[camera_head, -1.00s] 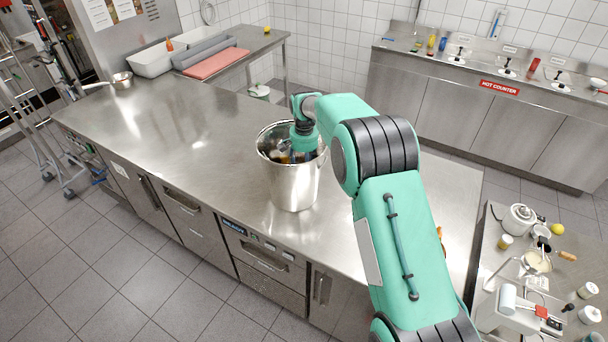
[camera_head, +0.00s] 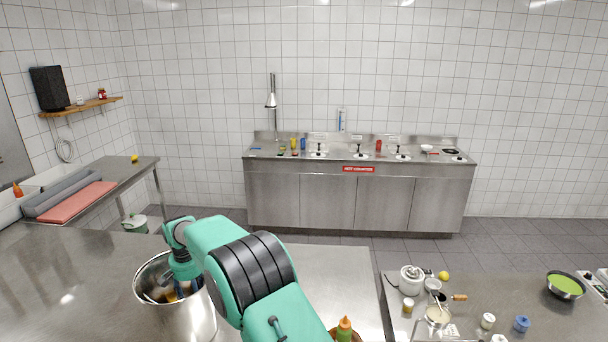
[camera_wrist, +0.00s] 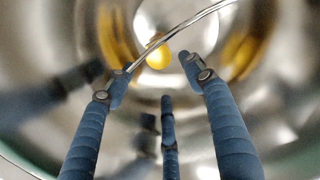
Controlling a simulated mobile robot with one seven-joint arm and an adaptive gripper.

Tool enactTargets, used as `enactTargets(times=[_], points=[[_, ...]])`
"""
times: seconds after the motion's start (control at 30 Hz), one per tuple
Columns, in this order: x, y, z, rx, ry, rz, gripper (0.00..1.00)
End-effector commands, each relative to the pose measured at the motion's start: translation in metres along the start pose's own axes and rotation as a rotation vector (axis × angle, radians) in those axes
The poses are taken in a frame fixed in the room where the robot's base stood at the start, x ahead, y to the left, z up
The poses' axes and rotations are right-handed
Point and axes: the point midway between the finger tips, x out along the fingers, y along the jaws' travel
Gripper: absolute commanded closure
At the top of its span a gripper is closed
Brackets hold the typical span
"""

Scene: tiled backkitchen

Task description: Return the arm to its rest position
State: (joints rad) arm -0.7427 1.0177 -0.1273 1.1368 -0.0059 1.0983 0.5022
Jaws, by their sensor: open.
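My arm reaches over the steel counter (camera_head: 70,275) and down into a large steel pot (camera_head: 195,322). My gripper (camera_head: 178,291) is inside the pot, below the rim, partly hidden by its wall. In the wrist view, the three blue fingers of my gripper (camera_wrist: 158,85) are spread apart with nothing held between them. A small yellow round thing (camera_wrist: 158,56) shows beyond the fingertips, within the shiny pot interior. A thin curved metal rod (camera_wrist: 180,32) crosses the view close to the left fingertip; I cannot tell whether they touch.
A side table at right holds a white pot (camera_head: 411,280), jars and a pan of green food (camera_head: 565,286). The hot counter (camera_head: 355,195) runs along the back wall. The counter left of the pot is clear.

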Motion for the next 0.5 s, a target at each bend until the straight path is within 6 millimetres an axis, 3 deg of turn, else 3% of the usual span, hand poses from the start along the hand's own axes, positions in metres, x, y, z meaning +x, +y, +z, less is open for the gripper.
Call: enactTargets(times=[0.17,0.27,0.4,0.5], points=[[-0.05,0.0,-0.009,-0.065,0.059,-0.001,0.47],[-0.095,0.005,-0.014,-0.118,0.109,0.001,0.47],[-0.156,0.027,-0.016,-0.176,0.169,0.009,0.47],[-0.184,0.054,-0.013,-0.18,0.189,0.011,0.47]])
